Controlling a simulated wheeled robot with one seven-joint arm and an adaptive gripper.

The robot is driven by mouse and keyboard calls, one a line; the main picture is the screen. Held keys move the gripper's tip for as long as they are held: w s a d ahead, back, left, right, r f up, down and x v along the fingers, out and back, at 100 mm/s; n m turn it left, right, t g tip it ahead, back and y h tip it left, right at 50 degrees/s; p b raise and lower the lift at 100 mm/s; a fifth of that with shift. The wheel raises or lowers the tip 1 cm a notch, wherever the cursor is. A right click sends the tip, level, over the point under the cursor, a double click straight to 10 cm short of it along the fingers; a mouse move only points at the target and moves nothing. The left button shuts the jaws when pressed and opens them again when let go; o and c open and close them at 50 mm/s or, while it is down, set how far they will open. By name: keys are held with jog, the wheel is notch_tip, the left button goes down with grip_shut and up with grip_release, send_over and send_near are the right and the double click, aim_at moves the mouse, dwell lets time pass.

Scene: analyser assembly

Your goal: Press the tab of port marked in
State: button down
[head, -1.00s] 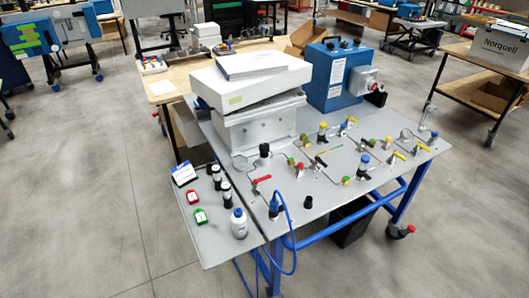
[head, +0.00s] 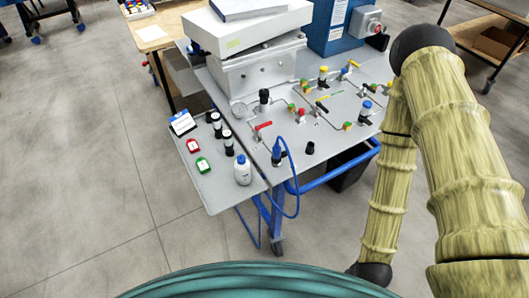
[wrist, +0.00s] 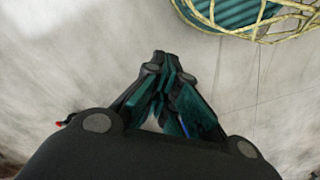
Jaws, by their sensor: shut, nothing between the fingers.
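The analyser panel is a grey tabletop (head: 232,105) with thin tubing lines, valves and fittings, in the middle of the head view. Red, yellow and green handles or caps mark several fittings, among them a red-handled valve (head: 263,126). A blue connector (head: 277,150) with a blue cable stands near the front edge. A port marked "in" and its tab cannot be made out at this size. My gripper (wrist: 163,62) shows in the wrist view, shut and empty above bare floor, away from the panel. It is not visible in the head view.
A white box (head: 246,38) and a blue unit (head: 330,24) stand behind.

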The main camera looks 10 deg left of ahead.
jog(key=w+a+r+t+y+p, duration=0.2)
jog(key=w+a+r+p, duration=0.25)
jog(key=w+a, duration=0.4)
jog(key=w+a+r+t+y+p, duration=0.15)
jog(key=w+a+r+p, duration=0.35)
jog(key=w, duration=0.7)
jog(key=w+a+r+t+y+p, duration=0.1)
jog(key=w+a+r, duration=0.3)
jog(key=w+r, duration=0.5)
jog(key=w+a+r+t+y+p, duration=0.1)
jog(key=w+a+r+p, duration=0.3)
jog(key=w+r, duration=0.6)
jog(key=shift+w+a+r+t+y, duration=0.2)
jog(key=shift+t+y, duration=0.15)
jog(key=shift+t, duration=0.3)
jog(key=shift+d+f, duration=0.1)
jog(key=shift+f, duration=0.05)
jog(key=b, duration=0.3)
send_over(287, 152)
notch_tip(287, 152, down, 7)
jog(key=shift+f, duration=0.2)
jog(key=shift+f+b, duration=0.4)
jog(key=shift+f, duration=0.2)
jog(key=shift+f, duration=0.15)
jog(key=shift+f+b, duration=0.25)
jog(key=shift+b, duration=0.25)
